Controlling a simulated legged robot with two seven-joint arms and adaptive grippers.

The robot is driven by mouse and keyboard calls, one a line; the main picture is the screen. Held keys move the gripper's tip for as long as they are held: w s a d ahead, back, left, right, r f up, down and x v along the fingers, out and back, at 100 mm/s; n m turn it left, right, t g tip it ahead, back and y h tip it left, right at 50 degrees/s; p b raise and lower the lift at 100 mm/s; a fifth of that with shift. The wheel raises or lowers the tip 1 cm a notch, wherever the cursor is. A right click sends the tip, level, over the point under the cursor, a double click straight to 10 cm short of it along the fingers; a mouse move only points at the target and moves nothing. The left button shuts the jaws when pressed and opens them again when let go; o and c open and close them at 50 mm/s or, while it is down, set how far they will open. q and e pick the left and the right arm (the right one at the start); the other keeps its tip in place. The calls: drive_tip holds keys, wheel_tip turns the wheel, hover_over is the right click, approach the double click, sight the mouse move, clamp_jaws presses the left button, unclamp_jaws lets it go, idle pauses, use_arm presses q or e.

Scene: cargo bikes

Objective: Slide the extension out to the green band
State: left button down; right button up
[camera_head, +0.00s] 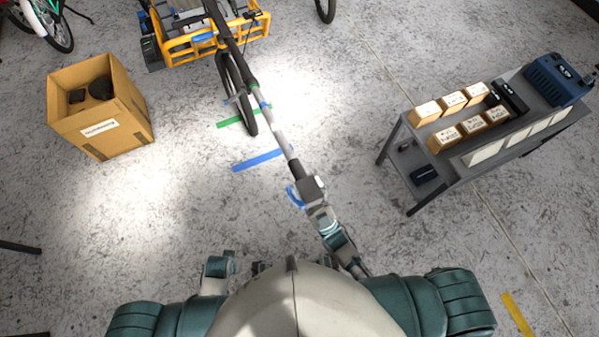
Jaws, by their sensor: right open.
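A long pole-like extension (279,132) runs from the yellow-framed cargo bike (215,38) down toward me, dark at the bike end and pale with grey sections nearer me. A small green mark (254,86) shows on the pole beside the front wheel. A green strip (231,123) lies on the floor under the wheel, with a blue strip (257,160) nearer me. My right gripper (304,177) is open at the pole's near end; its fingers and any contact are too small to make out. A blue curved piece (293,196) sits left of it. My left gripper cannot be made out.
An open cardboard box (132,121) with dark items stands at left. At right, a grey bench (520,131) holds several small boxes (462,114) and a blue case (556,80). A yellow floor strip (518,313) lies lower right.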

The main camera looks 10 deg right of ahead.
drive_tip(key=v, duration=0.7)
idle(0.3)
